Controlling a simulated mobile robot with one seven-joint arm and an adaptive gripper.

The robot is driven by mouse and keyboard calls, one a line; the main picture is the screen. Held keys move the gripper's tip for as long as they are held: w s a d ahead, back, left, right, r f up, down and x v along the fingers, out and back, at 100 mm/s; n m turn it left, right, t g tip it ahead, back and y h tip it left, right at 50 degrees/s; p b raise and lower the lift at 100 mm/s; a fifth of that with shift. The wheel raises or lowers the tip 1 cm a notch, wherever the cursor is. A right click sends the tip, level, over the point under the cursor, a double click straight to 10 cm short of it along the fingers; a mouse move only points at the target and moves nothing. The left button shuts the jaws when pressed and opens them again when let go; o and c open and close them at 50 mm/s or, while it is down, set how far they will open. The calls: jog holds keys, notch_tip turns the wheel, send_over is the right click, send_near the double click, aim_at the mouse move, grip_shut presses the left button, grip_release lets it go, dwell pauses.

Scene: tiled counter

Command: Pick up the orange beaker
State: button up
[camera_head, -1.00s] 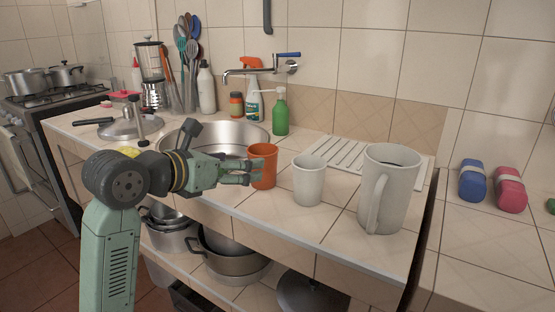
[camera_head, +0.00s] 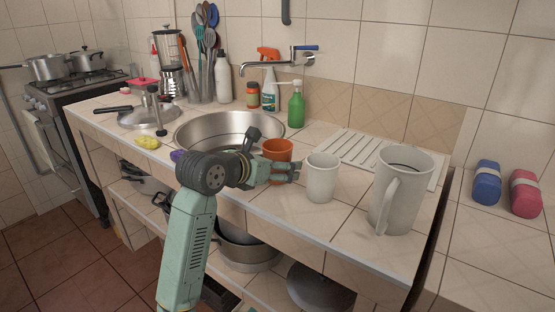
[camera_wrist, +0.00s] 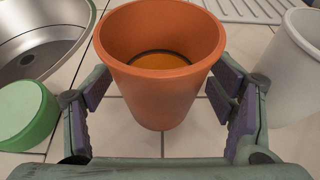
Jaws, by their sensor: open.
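The orange beaker (camera_head: 277,151) stands upright on the tiled counter, between the sink and a white cup. In the wrist view the beaker (camera_wrist: 160,58) is upright, with its open top showing and a darker orange inside bottom. My gripper (camera_head: 292,171) is low at the counter, in front of the beaker, and hides its lower part. In the wrist view my gripper (camera_wrist: 162,92) is open, with one finger on each side of the beaker. A gap shows between the beaker and the lower finger pads.
The white cup (camera_head: 321,178) stands close to the right of my gripper. A large white mug (camera_head: 401,195) is further right. The round sink (camera_head: 186,135) lies to the left. A white drying rack (camera_head: 352,150) is behind. A green round thing (camera_wrist: 27,115) is near the left finger.

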jog(key=shift+w+d+f, duration=0.1)
jog(key=shift+w+f, duration=0.05)
jog(key=shift+w, duration=0.05)
jog(key=shift+c, duration=0.5)
jog(key=c, duration=1.3)
jog(key=shift+r, duration=0.2)
jog(key=shift+r+b, duration=0.35)
jog(key=shift+r, duration=0.2)
notch_tip(320, 180, up, 2)
jog(key=shift+b, duration=0.4)
jog(key=s+a+b, duration=0.1)
jog(key=s, duration=0.4)
jog(key=s+a+r+b, duration=0.1)
jog(key=s+a, duration=0.1)
jog(key=s, duration=0.3)
jog(key=s+a+b, duration=0.1)
jog(key=s+b, duration=0.1)
jog(key=s, duration=0.3)
jog(key=shift+s+a+r, duration=0.2)
jog(key=shift+a+r, duration=0.1)
jog(key=shift+a, duration=0.1)
